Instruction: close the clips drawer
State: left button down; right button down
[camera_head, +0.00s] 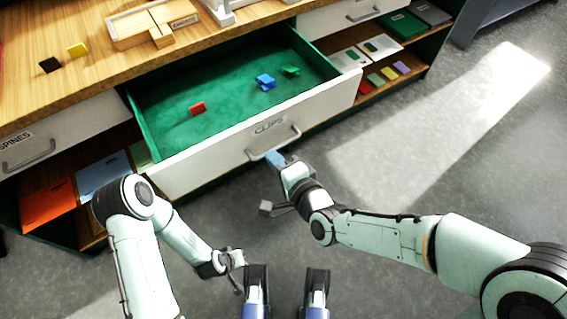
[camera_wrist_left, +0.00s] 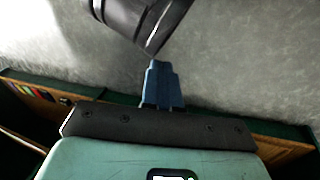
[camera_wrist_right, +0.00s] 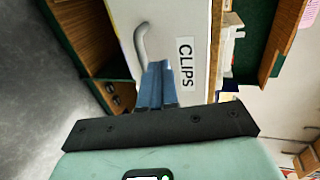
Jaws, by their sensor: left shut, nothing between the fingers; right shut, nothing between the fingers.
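The clips drawer (camera_head: 256,137) is pulled well out of the wooden table, its green lining showing. Its white front carries the CLIPS label, also in the right wrist view (camera_wrist_right: 186,64), and a grey bar handle (camera_head: 276,147). A red clip (camera_head: 197,108), a blue clip (camera_head: 265,82) and a green clip (camera_head: 290,70) lie inside. My right gripper (camera_head: 275,158) is shut and empty at the handle; its blue fingertips (camera_wrist_right: 157,66) overlap the handle's end, and I cannot tell whether they touch. My left gripper (camera_wrist_left: 161,66) is shut and empty over the floor, away from the drawer.
The tabletop (camera_head: 35,95) holds a wooden tray (camera_head: 130,28), a black block (camera_head: 49,65) and a yellow block (camera_head: 77,49). A closed SPINES drawer (camera_head: 70,125) is at the left. Open shelves below hold an orange folder (camera_head: 47,203) and cards. Grey floor (camera_head: 420,150) at the right is clear.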

aim_at(258, 141)
jog(key=x, duration=0.5)
jog(key=shift+w+a+f, duration=0.1)
jog(key=shift+w+f, duration=0.05)
jog(key=shift+w, duration=0.05)
pick_arm(q)
jog(key=shift+w+a+f, duration=0.25)
jog(key=shift+w+f, duration=0.05)
jog(key=shift+w, duration=0.15)
pick_arm(e)
jog(key=shift+w, duration=0.1)
